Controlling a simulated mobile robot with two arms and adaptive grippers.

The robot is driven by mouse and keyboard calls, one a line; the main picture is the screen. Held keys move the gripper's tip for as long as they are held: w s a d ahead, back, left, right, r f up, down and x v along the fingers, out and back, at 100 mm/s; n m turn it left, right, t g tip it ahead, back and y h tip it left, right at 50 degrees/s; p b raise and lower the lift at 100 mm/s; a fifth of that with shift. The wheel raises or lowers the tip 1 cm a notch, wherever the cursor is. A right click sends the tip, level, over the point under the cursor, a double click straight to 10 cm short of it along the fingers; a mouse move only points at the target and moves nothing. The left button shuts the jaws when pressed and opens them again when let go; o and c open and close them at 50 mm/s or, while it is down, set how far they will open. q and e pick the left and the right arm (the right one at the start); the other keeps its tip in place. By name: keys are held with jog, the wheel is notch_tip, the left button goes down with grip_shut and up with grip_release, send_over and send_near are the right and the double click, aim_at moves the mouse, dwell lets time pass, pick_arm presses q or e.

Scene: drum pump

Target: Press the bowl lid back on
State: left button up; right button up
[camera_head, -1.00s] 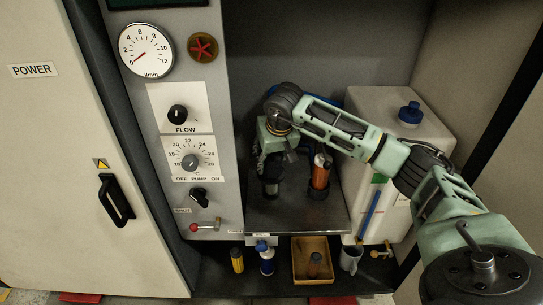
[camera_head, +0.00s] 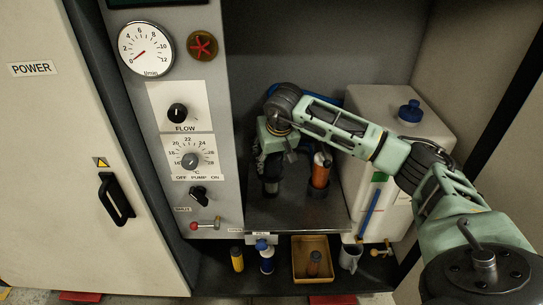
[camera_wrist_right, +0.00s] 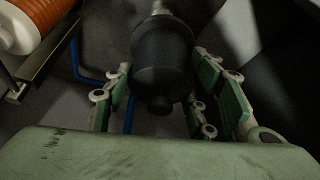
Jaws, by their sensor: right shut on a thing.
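My right gripper (camera_head: 277,150) reaches into the cabinet bay from the right and points down. In the wrist view my right gripper (camera_wrist_right: 163,80) has its fingers on both sides of a black round bowl part (camera_wrist_right: 162,55) and is shut on it. A small round knob on that part faces the camera. In the head view the black part (camera_head: 271,181) shows below the gripper, above the metal shelf. I cannot tell lid from bowl body, nor see a seam between them. My left gripper is not in view.
An orange cartridge (camera_head: 320,171) stands close to the right of the gripper; its ribbed side also shows in the wrist view (camera_wrist_right: 28,35). A white drum (camera_head: 372,112) with a blue cap stands behind my forearm. The control panel (camera_head: 185,125) borders the bay on the left. The front metal shelf (camera_head: 300,217) is clear.

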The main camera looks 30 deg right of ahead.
jog(key=o, duration=1.2)
jog(key=shift+c, duration=0.2)
jog(key=shift+o, duration=0.3)
jog(key=o, duration=0.5)
jog(key=shift+r, duration=0.1)
